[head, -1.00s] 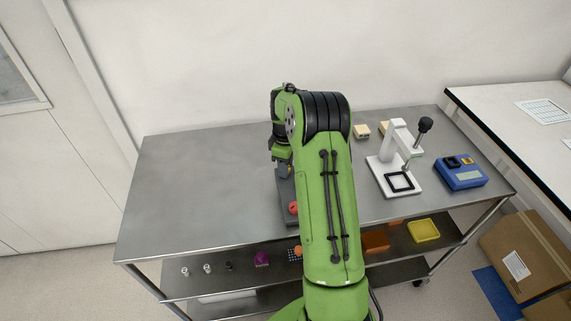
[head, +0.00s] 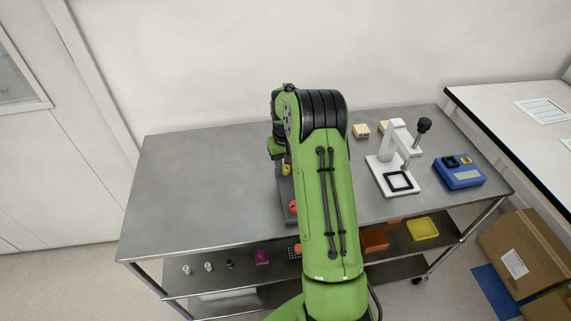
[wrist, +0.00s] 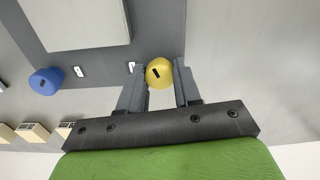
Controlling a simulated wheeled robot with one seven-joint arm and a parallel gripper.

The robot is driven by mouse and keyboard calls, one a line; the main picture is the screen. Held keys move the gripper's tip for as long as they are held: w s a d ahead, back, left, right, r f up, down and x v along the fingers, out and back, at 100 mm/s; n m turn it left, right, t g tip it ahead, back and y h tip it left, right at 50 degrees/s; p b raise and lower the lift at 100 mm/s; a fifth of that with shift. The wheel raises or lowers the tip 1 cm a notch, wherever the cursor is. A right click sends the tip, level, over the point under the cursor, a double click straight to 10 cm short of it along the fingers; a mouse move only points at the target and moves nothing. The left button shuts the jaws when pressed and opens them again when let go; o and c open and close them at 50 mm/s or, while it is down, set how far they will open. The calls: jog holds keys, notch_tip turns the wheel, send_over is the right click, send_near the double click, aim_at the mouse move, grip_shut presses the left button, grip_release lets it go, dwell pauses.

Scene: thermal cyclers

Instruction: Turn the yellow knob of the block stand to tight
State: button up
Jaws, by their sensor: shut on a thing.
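The yellow knob (wrist: 160,73) of the block stand sits between the two fingers of my gripper (wrist: 161,80) in the wrist view. The fingers are shut on it, one on each side. A dark pointer mark on the knob's face lies slightly tilted. A small white label beside it is partly hidden by the left finger. The dark grey block stand (wrist: 165,25) carries the knob, and its light block fills the upper left. In the head view the yellow knob (head: 286,169) shows at the left edge of my arm, which hides most of the stand (head: 286,190).
A blue knob (wrist: 45,81) with its own white label is left of the yellow one. A red knob (head: 293,207) is near the stand's front. A white press (head: 398,165) and a blue device (head: 459,172) stand right. The table's left half (head: 200,190) is clear.

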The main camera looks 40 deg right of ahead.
aim_at(285, 167)
jog(key=m, duration=0.7)
jog(key=shift+r, duration=0.1)
jog(key=m, duration=0.4)
jog(key=shift+w+m+b, duration=0.1)
jog(key=shift+m+b, duration=0.25)
jog(key=shift+m, duration=1.55)
jog(key=o, duration=1.1)
jog(key=shift+c, duration=0.2)
notch_tip(285, 167, up, 16)
jog(key=p, duration=0.3)
